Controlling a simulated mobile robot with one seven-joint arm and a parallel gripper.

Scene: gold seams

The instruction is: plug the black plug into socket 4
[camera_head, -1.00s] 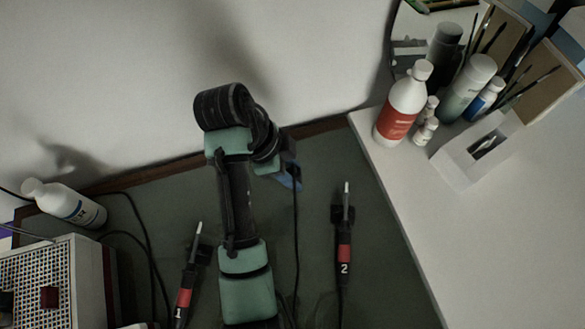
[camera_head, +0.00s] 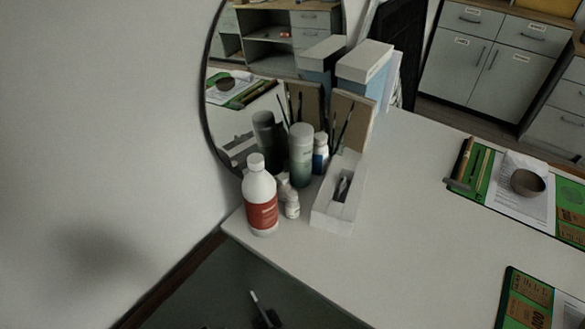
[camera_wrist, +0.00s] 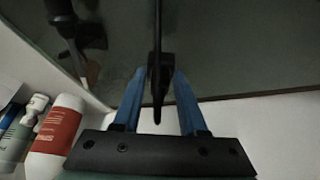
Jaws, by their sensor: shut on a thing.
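My gripper (camera_wrist: 158,82) shows only in the wrist view, its two blue fingers shut on the black plug (camera_wrist: 157,72). The plug and its dark cord form a thin black strip between the fingers, running to the top edge. Its prongs cannot be made out. Socket 4 is in neither current view. My arm is outside the head view.
In the head view, a white bottle with a red label (camera_head: 261,203) stands at the white table's (camera_head: 420,235) corner, near a white box (camera_head: 337,212) and several containers. A tool tip (camera_head: 258,303) shows below. Green mats (camera_head: 480,187) lie right.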

